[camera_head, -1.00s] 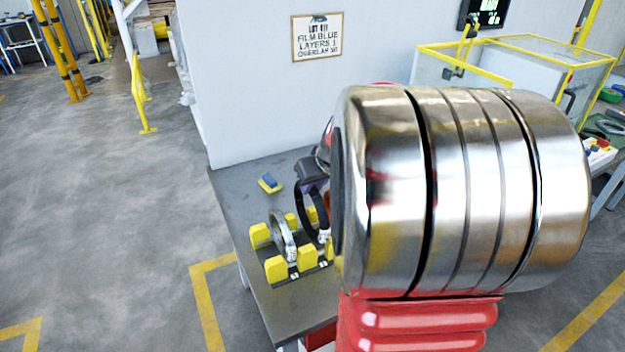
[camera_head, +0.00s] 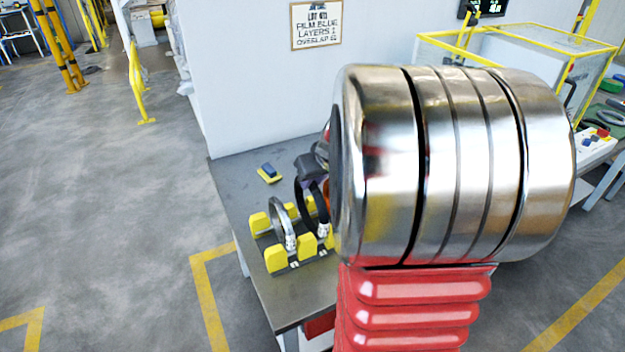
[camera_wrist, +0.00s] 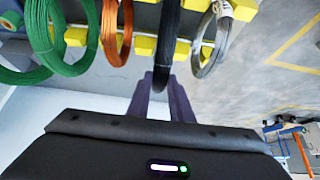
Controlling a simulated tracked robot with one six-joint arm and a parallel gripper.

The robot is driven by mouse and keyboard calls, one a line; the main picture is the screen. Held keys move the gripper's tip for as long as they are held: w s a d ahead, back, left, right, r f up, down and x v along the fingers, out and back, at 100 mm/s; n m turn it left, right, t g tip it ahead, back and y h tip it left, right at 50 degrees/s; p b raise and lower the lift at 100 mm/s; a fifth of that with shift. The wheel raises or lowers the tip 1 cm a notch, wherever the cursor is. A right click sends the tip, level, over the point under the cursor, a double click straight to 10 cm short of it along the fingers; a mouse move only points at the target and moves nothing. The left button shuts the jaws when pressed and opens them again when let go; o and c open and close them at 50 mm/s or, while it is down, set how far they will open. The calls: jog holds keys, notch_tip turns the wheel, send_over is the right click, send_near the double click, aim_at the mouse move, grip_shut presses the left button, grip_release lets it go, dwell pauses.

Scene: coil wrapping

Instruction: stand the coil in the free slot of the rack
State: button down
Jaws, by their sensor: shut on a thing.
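My gripper (camera_wrist: 161,98) has dark purple fingers, closed on the lower part of a black coil (camera_wrist: 167,40) in the wrist view. The black coil also shows in the head view (camera_head: 304,203), upright at the rack beside a grey coil (camera_head: 277,214). The rack (camera_head: 277,260) has yellow blocks on a dark base. In the wrist view the black coil hangs among the yellow blocks, between an orange coil (camera_wrist: 109,34) and the grey coil (camera_wrist: 228,38). I cannot tell whether it touches the rack's base. My arm hides the right part of the rack in the head view.
A white wall (camera_head: 250,90) rises behind the table.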

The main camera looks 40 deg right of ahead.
jog(key=shift+f, duration=0.4)
dwell(0.6)
jog(key=c, duration=1.5)
grip_release()
jog(key=shift+f, duration=0.1)
jog(key=shift+v, duration=0.75)
jog(key=v, duration=1.2)
